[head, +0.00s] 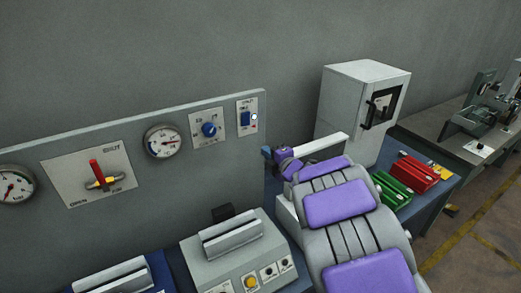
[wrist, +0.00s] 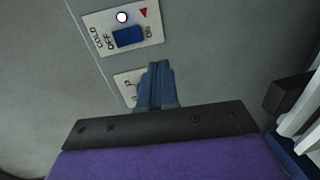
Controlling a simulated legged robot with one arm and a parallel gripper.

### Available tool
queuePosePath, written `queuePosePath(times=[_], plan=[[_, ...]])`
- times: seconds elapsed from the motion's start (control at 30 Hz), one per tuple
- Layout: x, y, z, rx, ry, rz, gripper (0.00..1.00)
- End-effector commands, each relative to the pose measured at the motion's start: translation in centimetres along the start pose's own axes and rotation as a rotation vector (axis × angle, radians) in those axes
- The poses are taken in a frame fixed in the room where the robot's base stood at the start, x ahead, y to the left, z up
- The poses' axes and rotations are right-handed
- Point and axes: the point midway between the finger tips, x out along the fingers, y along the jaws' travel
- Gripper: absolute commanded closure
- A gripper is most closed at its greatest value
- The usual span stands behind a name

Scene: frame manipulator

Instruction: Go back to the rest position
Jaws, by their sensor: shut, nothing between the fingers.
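My gripper (wrist: 156,84) shows in the wrist view as two blue fingers pressed together, shut and empty. They point toward the grey panel and overlap part of a white label plate (wrist: 127,88). A blue rocker switch (wrist: 127,37) with OFF and ON marks and a lit white lamp sits above the fingers, apart from them. In the head view my purple and grey arm reaches from the lower right toward the panel. The gripper's tip (head: 267,153) shows there near the panel's right edge, below the switch (head: 245,118).
The grey panel (head: 228,150) also carries gauges, a blue knob (head: 209,129) and a red-handled valve (head: 97,173). A toaster-like machine (head: 240,255) stands below. A white cabinet (head: 350,105), green box (head: 392,190) and red box (head: 416,174) stand at the right, close to my arm.

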Motion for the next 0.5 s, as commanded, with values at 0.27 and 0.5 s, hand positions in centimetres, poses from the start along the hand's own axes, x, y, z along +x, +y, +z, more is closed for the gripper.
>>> queuePosePath(times=[0.27, 0.5], plan=[[0.2, 0.0, -0.5, -0.004, -0.002, -0.001, 1.0], [-1.0, -0.1, 1.5, 0.043, -0.098, -0.04, 1.0]])
